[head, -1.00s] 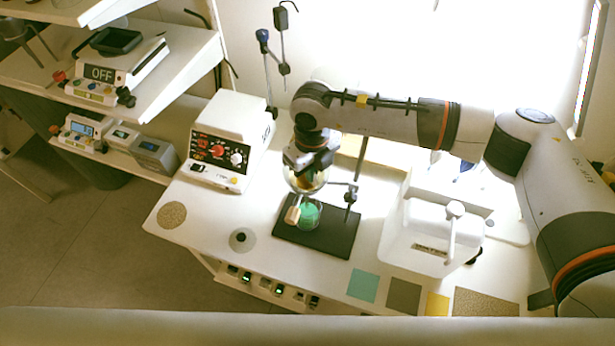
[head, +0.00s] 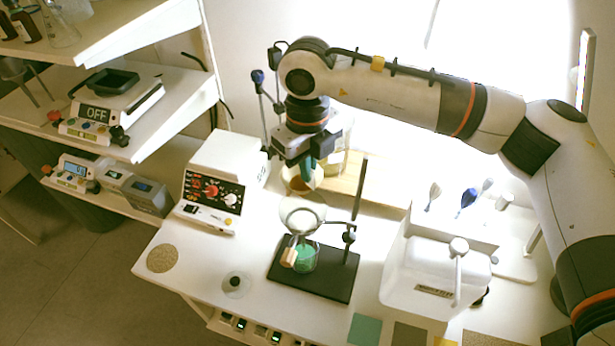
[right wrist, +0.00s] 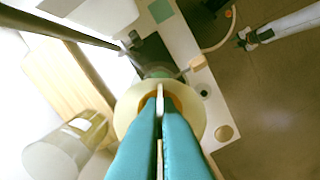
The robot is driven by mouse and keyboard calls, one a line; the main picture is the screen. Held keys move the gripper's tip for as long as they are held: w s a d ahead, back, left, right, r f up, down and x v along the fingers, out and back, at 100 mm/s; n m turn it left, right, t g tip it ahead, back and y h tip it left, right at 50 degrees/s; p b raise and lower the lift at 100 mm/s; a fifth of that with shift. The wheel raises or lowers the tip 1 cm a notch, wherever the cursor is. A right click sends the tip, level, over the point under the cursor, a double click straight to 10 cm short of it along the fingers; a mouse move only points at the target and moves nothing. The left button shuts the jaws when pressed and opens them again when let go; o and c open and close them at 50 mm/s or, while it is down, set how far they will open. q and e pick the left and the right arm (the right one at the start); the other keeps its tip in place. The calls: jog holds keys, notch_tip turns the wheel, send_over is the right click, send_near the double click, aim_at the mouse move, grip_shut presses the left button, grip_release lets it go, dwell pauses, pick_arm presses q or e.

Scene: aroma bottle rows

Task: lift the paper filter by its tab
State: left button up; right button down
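My right gripper (head: 307,164) is shut on the tab of the cream paper filter (head: 300,180). The filter hangs above the clear glass funnel (head: 303,214), with a gap between them in the head view. In the right wrist view the teal fingers (right wrist: 160,98) pinch the pale tab, and the filter's cream rim (right wrist: 198,112) spreads around them. The funnel sits in the stand above a flask of green liquid (head: 305,258). A pale arm-like part with a dark end (right wrist: 246,38) in the right wrist view may be my left arm; its fingers are unclear.
The black stand base (head: 322,284) and its upright rod (head: 358,195) are close to the funnel. A white control box (head: 215,180) is left, and a white lidded box (head: 432,270) is right. A beaker (right wrist: 68,145) stands on a wooden board (right wrist: 62,78) behind.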

jog(key=shift+r+p, duration=1.1)
jog(key=shift+r, duration=2.4)
jog(key=shift+s+a+f, duration=0.1)
jog(key=shift+s, duration=0.2)
jog(key=s+a+b, duration=0.2)
jog(key=s, duration=0.5)
jog(key=s+a+b, duration=0.2)
jog(key=s, duration=0.4)
jog(key=shift+s+a+b, duration=0.25)
jog(key=shift+s+b, duration=0.1)
jog(key=shift+d, duration=0.1)
